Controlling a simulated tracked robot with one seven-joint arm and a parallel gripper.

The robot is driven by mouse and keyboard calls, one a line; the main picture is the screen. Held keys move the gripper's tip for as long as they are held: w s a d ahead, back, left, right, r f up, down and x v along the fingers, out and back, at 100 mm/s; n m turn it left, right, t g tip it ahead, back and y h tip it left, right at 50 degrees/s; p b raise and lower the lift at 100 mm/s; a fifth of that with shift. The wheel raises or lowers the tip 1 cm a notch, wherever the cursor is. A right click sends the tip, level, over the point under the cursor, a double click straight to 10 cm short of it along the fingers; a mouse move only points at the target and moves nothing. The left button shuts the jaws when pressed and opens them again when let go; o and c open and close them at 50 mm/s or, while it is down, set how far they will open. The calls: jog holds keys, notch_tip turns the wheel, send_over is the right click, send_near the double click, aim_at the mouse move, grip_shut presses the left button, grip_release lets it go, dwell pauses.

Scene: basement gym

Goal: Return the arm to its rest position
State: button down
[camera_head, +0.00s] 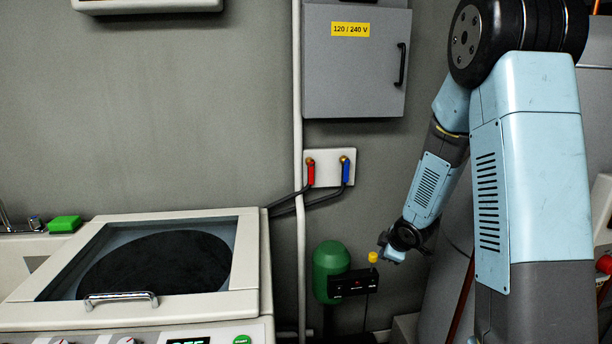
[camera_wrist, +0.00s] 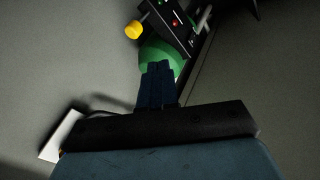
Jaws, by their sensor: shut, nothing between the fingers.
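My arm reaches down along the right side of the head view, with blue-grey links. My gripper (camera_head: 390,254) is at its lower end, close to a yellow knob (camera_head: 373,257) on a black control box. In the wrist view my gripper (camera_wrist: 158,68) has its dark blue fingers together, with nothing between them. The yellow knob (camera_wrist: 133,30) shows beyond the fingertips and to their left, apart from them. The black control box (camera_wrist: 172,22) has a red and a green light there. A green tank (camera_wrist: 160,55) lies behind the fingertips in that view.
A top-loading washer (camera_head: 240,302) with a glass lid stands at left. The green tank (camera_head: 327,262) is by the wall. A grey electrical cabinet (camera_head: 350,80) and a valve plate (camera_head: 347,154) hang above.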

jog(key=s+d+r+m+h, duration=0.2)
jog(key=s+r+m, duration=0.3)
jog(key=r, duration=0.4)
jog(key=s+d+r+m+h, duration=0.1)
jog(key=s+d+r+m, duration=0.15)
jog(key=s+r, duration=0.55)
jog(key=s+a+r+m, duration=0.1)
jog(key=s+r+m, duration=0.1)
jog(key=s, duration=0.4)
jog(key=s+a+r+m+g+y, duration=0.1)
jog(key=s+a+r+m, duration=0.1)
jog(key=s+r, duration=0.2)
jog(key=s+a+r+m, duration=0.1)
jog(key=s+r, duration=0.3)
jog(key=s, duration=0.5)
jog(key=shift+s+a+m+y, duration=0.15)
jog(key=shift+a+m+y, duration=0.2)
jog(key=shift+m, duration=0.5)
